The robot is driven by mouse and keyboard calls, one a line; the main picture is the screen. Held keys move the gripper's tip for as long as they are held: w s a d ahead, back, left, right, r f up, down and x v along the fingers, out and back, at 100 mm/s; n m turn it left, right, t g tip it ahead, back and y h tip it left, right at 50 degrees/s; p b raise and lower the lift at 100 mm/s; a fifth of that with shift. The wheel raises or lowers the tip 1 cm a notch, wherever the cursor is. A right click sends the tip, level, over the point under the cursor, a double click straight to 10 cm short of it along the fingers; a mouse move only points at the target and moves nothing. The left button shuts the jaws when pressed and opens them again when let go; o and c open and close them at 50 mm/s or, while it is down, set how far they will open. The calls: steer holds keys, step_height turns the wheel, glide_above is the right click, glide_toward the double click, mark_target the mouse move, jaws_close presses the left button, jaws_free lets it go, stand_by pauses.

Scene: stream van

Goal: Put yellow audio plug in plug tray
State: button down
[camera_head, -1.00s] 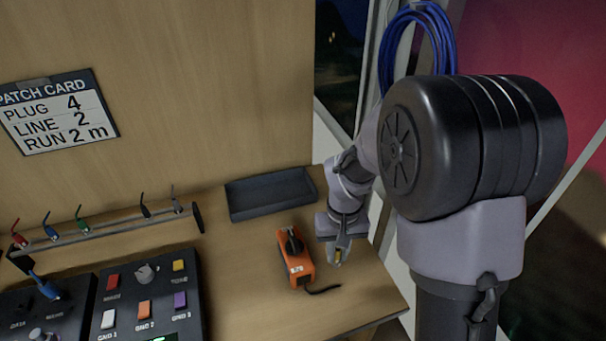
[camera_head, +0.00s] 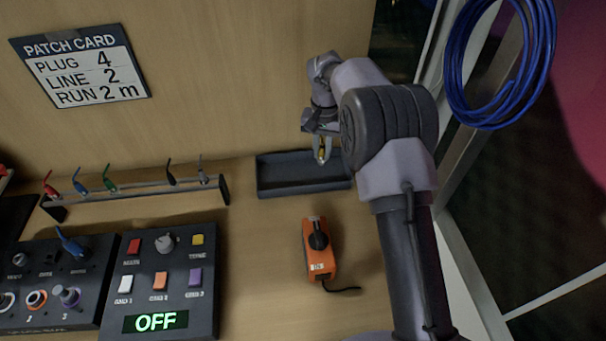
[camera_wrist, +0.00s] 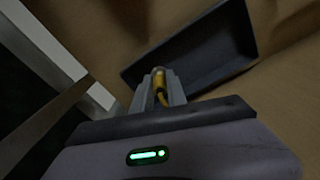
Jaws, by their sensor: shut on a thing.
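The yellow audio plug (camera_wrist: 159,84) is held between the fingers of my gripper (camera_wrist: 160,92). In the head view, my gripper (camera_head: 322,156) is shut on the plug (camera_head: 321,153), whose small yellow part shows between the fingers. The plug tray (camera_head: 283,188) is a dark, shallow, empty-looking rectangular tray at the back of the bench. My gripper is over the tray's right part in the head view. In the wrist view, the tray (camera_wrist: 215,48) lies beyond the fingertips. The exact height above its floor is hard to tell.
An orange tester (camera_head: 322,262) with a black knob and short cable lies in front of the tray. A rack (camera_head: 140,197) with several coloured plugs stands to the left. A control panel reading OFF (camera_head: 155,321) is at front left. A wooden wall rises behind the tray.

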steer(key=f+b, duration=0.4)
steer(key=f, duration=0.6)
steer(key=shift+s+f, duration=0.15)
steer(key=shift+s, duration=0.05)
steer(key=shift+d, duration=0.1)
steer(key=c, duration=1.7)
jaws_free()
steer(key=shift+o, duration=0.5)
